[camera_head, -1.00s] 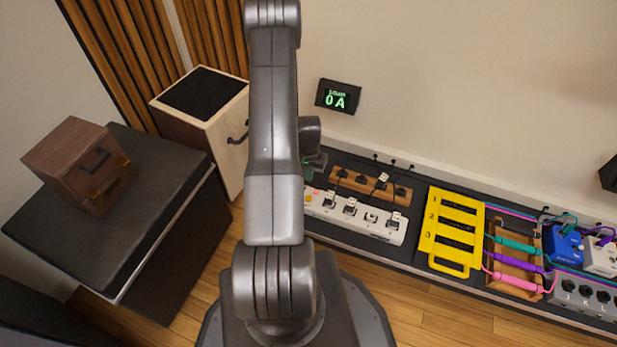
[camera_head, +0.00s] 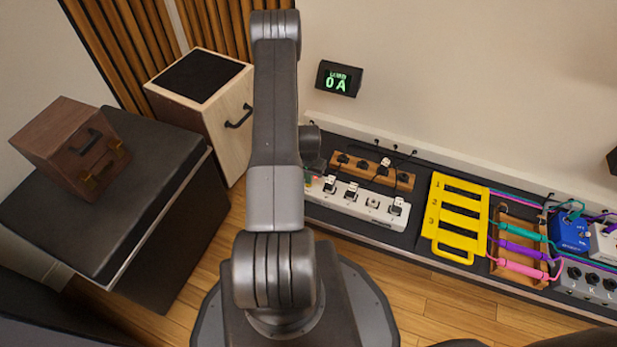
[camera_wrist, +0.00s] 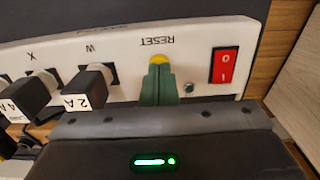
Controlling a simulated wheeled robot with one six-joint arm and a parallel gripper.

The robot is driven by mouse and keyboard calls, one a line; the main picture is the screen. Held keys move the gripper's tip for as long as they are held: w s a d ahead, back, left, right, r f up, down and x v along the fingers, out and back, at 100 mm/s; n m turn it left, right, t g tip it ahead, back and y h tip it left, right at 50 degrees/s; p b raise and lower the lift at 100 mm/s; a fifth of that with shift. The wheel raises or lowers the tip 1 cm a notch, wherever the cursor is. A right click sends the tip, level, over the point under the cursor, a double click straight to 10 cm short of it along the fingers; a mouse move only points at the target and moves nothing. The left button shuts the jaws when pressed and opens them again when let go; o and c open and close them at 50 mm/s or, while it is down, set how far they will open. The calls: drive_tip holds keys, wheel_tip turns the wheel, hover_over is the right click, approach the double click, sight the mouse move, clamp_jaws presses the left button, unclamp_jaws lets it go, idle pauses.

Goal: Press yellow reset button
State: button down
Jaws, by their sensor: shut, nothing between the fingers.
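The yellow reset button (camera_wrist: 159,59) shows in the wrist view on a white power strip (camera_wrist: 125,50), beside the upside-down word RESET. My gripper (camera_wrist: 157,72) is shut and empty, its green fingertips right at the button and covering its lower part. I cannot tell whether the tips touch it. In the head view the white power strip (camera_head: 352,202) lies on the dark low platform, and my arm hides its left end and most of the gripper.
A red rocker switch (camera_wrist: 225,65) sits right of the button. Black plugs (camera_wrist: 88,85) stand to its left. In the head view a display (camera_head: 339,79) reads 0 A. A wooden outlet block (camera_head: 371,171) lies behind the strip, and a yellow rack (camera_head: 457,244) stands to the right.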

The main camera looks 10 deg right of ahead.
drive_tip(key=shift+f, duration=0.1)
drive_tip(key=shift+f+b, duration=0.8)
drive_tip(key=shift+b, duration=0.1)
wheel_tip(320, 180, up, 14)
drive_tip(key=p, duration=0.5)
drive_tip(key=shift+r, duration=0.25)
drive_tip(key=shift+w, duration=0.1)
